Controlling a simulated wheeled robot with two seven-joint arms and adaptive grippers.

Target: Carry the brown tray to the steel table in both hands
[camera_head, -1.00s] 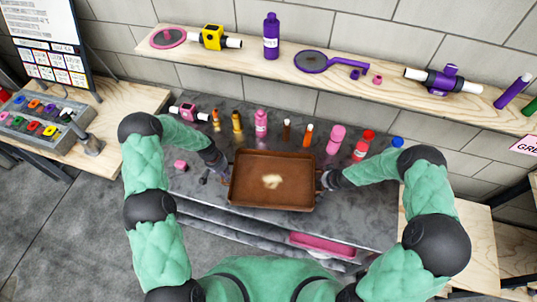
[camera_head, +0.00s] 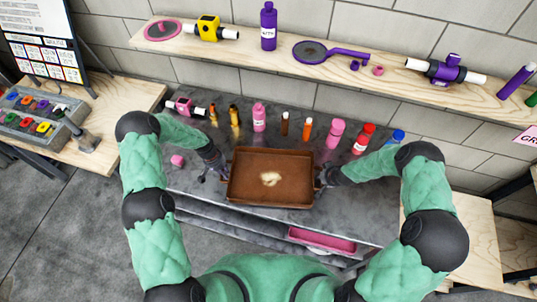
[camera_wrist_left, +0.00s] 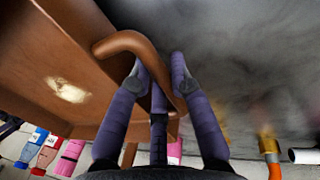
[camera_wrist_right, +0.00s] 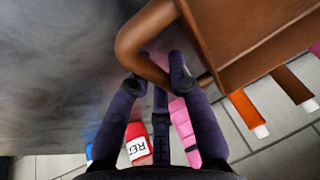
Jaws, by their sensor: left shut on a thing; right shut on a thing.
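The brown tray (camera_head: 247,190) is a shallow rectangle with a pale glossy patch on its floor. It is over the grey steel table (camera_head: 185,187); whether it touches the table top is hard to tell. My left gripper (camera_head: 221,170) is at the tray's left side, shut on its handle, a curved brown bar (camera_wrist_left: 140,43) in the left wrist view. My right gripper (camera_head: 322,180) is at the right side, shut on the other handle (camera_wrist_right: 146,35), seen in the right wrist view. The tray looks about level.
Several bottles, including a pink bottle (camera_head: 259,117) and a red bottle (camera_head: 363,139), stand along the table's back. A wooden shelf (camera_head: 280,52) with purple and yellow items runs above. A pink bin (camera_head: 322,240) sits below the front.

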